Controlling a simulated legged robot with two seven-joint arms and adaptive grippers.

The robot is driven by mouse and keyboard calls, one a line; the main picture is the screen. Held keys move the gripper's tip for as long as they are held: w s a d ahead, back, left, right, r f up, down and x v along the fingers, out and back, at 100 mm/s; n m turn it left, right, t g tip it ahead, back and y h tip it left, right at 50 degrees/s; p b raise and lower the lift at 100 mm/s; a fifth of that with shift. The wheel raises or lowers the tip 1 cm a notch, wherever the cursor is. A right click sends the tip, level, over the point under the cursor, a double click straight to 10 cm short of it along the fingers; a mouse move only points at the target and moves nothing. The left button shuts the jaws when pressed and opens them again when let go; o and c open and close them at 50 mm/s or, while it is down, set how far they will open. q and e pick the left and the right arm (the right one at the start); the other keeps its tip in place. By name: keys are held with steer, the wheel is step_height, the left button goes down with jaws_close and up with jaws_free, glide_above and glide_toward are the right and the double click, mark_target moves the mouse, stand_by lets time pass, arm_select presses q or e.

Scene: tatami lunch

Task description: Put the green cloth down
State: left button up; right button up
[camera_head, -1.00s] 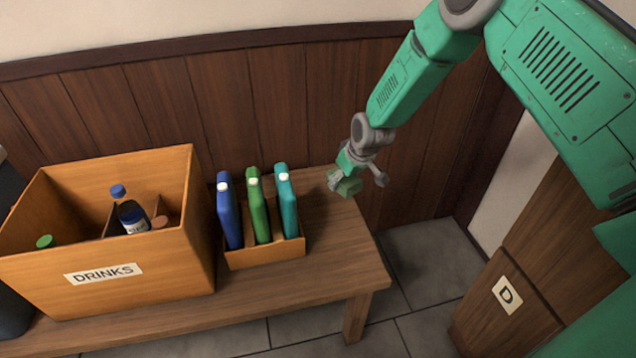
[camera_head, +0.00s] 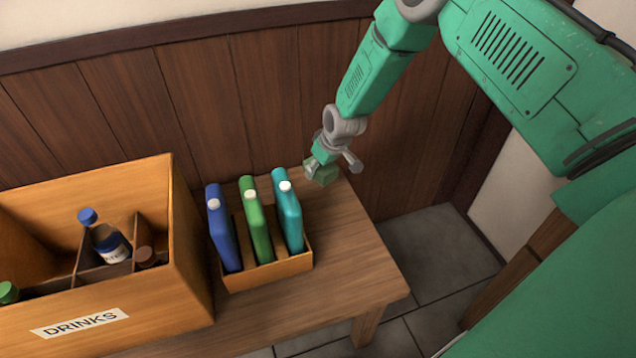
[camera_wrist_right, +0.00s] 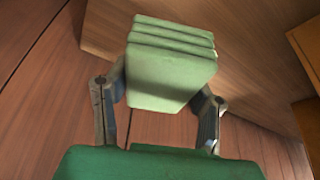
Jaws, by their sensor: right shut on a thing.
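The green cloth (camera_wrist_right: 170,80) is a folded, layered block between the two fingers of my right gripper (camera_wrist_right: 160,105) in the right wrist view. In the head view my right gripper (camera_head: 325,170) is shut on the cloth (camera_head: 321,175) at the back of the wooden bench (camera_head: 345,250), near the wall. The cloth is close to the bench top; I cannot tell whether it touches. My left gripper is not in view.
A small wooden rack (camera_head: 268,272) with blue, green and teal flat bottles stands left of the cloth. A large box labelled DRINKS (camera_head: 190,265) holds several bottles further left. The bench top right of the rack is clear. The panelled wall (camera_head: 200,100) is close behind.

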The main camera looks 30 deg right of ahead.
mark_target(318, 185)
steer(key=shift+a+f, duration=0.2)
steer(key=shift+f, duration=0.7)
step_height(318, 185, down, 2)
steer(key=shift+f+b, duration=0.2)
steer(key=shift+b, duration=0.6)
steer(key=shift+f, duration=0.2)
steer(key=shift+d, duration=0.15)
steer(key=o, duration=1.2)
steer(key=shift+r, duration=0.1)
